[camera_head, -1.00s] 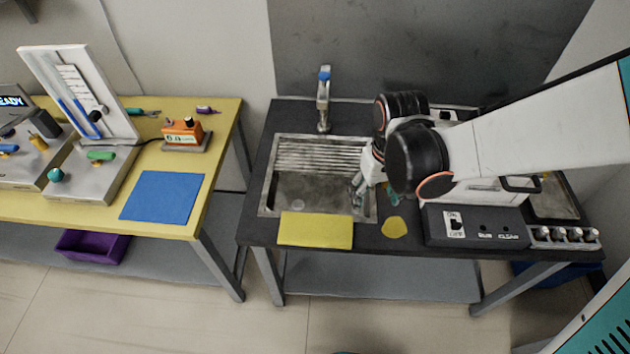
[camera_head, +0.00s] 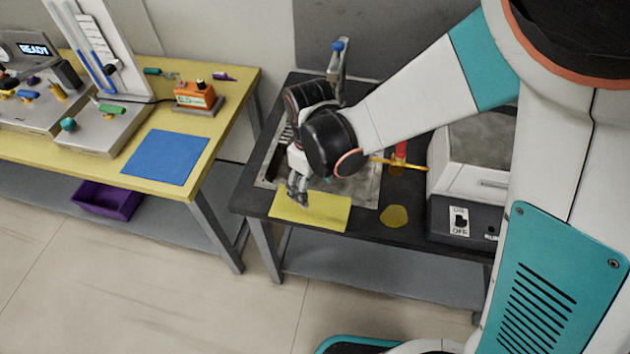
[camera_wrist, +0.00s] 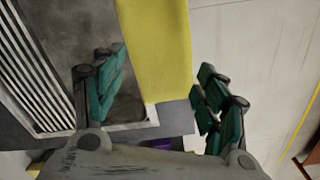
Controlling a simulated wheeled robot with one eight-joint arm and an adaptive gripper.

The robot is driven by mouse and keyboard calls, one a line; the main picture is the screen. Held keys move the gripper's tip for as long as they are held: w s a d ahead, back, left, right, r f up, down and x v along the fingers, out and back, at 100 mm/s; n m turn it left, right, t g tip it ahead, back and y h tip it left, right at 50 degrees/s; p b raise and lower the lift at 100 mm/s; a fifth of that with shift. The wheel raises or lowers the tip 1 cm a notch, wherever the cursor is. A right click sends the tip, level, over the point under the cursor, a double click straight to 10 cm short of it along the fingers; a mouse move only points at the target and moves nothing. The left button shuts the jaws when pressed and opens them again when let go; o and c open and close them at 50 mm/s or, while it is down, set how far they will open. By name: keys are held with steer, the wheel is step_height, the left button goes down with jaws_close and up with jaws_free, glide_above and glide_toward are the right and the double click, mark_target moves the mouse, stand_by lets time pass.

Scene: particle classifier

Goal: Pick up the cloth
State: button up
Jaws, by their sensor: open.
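A flat yellow cloth (camera_head: 318,214) lies along the front edge of the dark sink table, partly over the sink's front rim. It also shows in the wrist view (camera_wrist: 158,40), where its end lies between the two fingers. My gripper (camera_head: 297,197) is open and empty, pointing down over the left part of the cloth. In the wrist view my gripper (camera_wrist: 162,78) has one finger over the sink basin side and the other over the floor side. Whether the fingertips touch the cloth I cannot tell.
The metal sink (camera_head: 362,190) and its tap (camera_head: 338,70) stand behind the cloth. A round yellow piece (camera_head: 394,216) lies to its right, then a machine with an ON/OFF switch (camera_head: 459,221). A yellow table with a blue mat (camera_head: 166,157) is on the left.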

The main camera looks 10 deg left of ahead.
mark_target(312, 208)
step_height(312, 208, down, 8)
steer(key=b, duration=0.5)
steer(key=shift+r, duration=0.2)
steer(key=shift+f+b, duration=0.3)
steer(key=shift+b, duration=0.05)
jaws_close()
steer(key=shift+r, duration=0.15)
step_height(312, 208, up, 12)
steer(key=p, duration=0.8)
steer(key=shift+w, duration=0.1)
